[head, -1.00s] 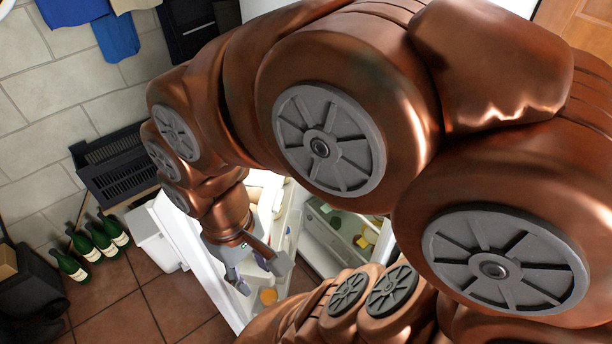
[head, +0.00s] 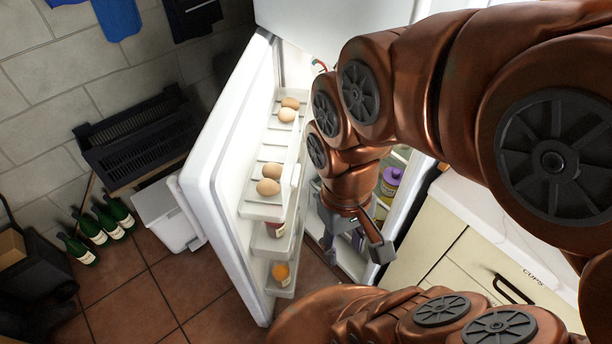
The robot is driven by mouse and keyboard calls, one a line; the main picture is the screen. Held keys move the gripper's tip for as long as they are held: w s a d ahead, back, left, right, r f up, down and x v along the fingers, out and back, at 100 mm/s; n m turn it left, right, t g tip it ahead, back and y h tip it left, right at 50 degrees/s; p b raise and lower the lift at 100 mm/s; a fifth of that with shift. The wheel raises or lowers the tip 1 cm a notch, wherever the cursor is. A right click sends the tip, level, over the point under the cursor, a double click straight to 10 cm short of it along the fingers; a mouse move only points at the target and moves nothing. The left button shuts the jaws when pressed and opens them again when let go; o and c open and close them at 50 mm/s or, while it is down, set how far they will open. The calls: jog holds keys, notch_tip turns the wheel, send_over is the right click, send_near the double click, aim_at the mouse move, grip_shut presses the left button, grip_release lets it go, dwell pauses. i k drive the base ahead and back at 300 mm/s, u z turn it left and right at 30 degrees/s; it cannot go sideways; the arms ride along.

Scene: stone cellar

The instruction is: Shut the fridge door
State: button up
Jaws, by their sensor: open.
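The fridge door (head: 225,180) is white and stands open, swung out to the left of the fridge, with its inner side facing right. Its shelves (head: 262,210) hold several eggs and some jars. The fridge body (head: 335,30) is at the top middle, and its lit inside shows partly behind my arm. My gripper (head: 350,250) points down, open and empty, to the right of the door's shelves and in front of the fridge opening. I cannot tell whether it touches anything. My arm hides much of the fridge inside.
A cream cabinet with a drawer marked "CUPS" (head: 480,275) and a white counter stand right of the fridge. Left of the door are a white bin (head: 165,215), a black crate (head: 135,140) and several green bottles (head: 100,228). Tiled floor (head: 130,290) is clear at lower left.

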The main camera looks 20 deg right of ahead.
aim_at(215, 189)
jog(key=k, duration=0.8)
jog(key=u, duration=1.4)
jog(key=i, duration=0.35)
jog(key=u, duration=0.85)
